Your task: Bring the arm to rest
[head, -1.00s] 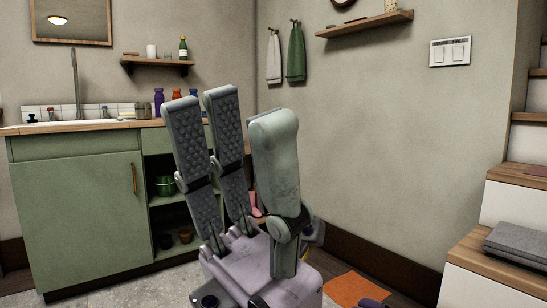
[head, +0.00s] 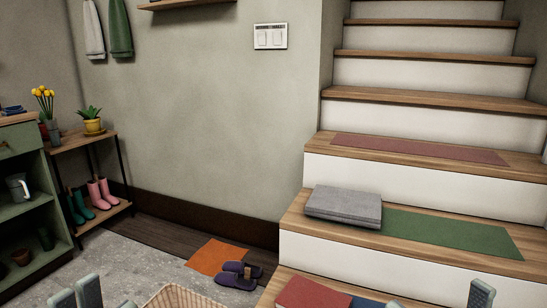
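My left gripper (head: 102,298) shows only as grey-green fingertips at the bottom left edge of the head view. The tips stand apart with nothing seen between them. My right gripper (head: 437,299) shows only as tips at the bottom right edge, spaced widely apart in front of the stairs. The palms and both arms are out of frame below.
A wicker basket (head: 185,297) is at the bottom edge, right of my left gripper. Stairs (head: 410,171) rise at right, bearing a folded grey blanket (head: 343,203). Purple slippers (head: 238,272) lie near an orange mat (head: 216,256). A shoe rack (head: 103,216) holds boots.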

